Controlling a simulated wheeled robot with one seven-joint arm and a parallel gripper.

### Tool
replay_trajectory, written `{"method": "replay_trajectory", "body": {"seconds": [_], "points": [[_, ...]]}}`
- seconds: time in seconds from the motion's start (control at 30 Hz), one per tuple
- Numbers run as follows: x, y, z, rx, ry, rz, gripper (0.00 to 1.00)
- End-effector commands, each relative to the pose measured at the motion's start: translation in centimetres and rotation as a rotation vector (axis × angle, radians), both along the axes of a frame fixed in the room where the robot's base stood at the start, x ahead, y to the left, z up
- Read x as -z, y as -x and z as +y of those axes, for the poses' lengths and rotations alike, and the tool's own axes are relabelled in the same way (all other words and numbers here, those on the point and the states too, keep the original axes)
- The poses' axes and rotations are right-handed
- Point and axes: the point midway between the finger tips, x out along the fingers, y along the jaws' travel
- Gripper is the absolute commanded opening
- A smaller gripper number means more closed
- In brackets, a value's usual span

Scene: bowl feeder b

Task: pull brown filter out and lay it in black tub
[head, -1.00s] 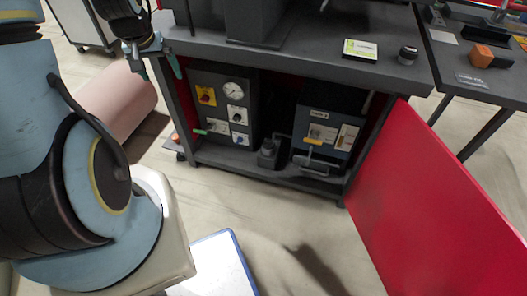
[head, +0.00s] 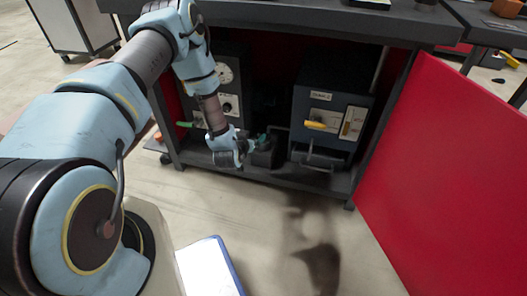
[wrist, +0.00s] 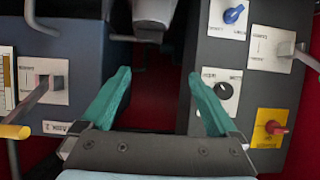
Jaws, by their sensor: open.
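My gripper (head: 262,141) reaches into the open cabinet, between the gauge panel and the blue-grey box. In the wrist view its teal fingers (wrist: 159,76) are apart with nothing between them. A dark fitting (head: 266,157) stands on the cabinet floor by the fingertips, partly hidden by the gripper. A pale grey rounded part (wrist: 153,14) shows beyond the fingertips at the top of the wrist view; I cannot tell what it is. I cannot make out a brown filter or a black tub in these views.
The blue-grey box (head: 323,105) with a yellow-tipped lever (head: 322,126) stands right of my gripper. The gauge panel (head: 228,82), partly hidden by my arm, stands left. The red door (head: 440,180) hangs open at right. A blue-edged white surface (head: 208,268) is at the bottom.

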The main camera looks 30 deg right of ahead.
Motion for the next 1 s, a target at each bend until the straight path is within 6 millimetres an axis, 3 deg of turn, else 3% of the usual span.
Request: {"method": "replay_trajectory", "body": {"seconds": [0.03,0.2,1.0], "points": [[2.0,0.8,-0.3,0.003,0.013,-0.013,0.95],[3.5,1.4,-1.1,0.004,0.040,-0.044,0.95],[6.8,-5.0,-7.5,0.002,0.040,-0.045,0.95]]}}
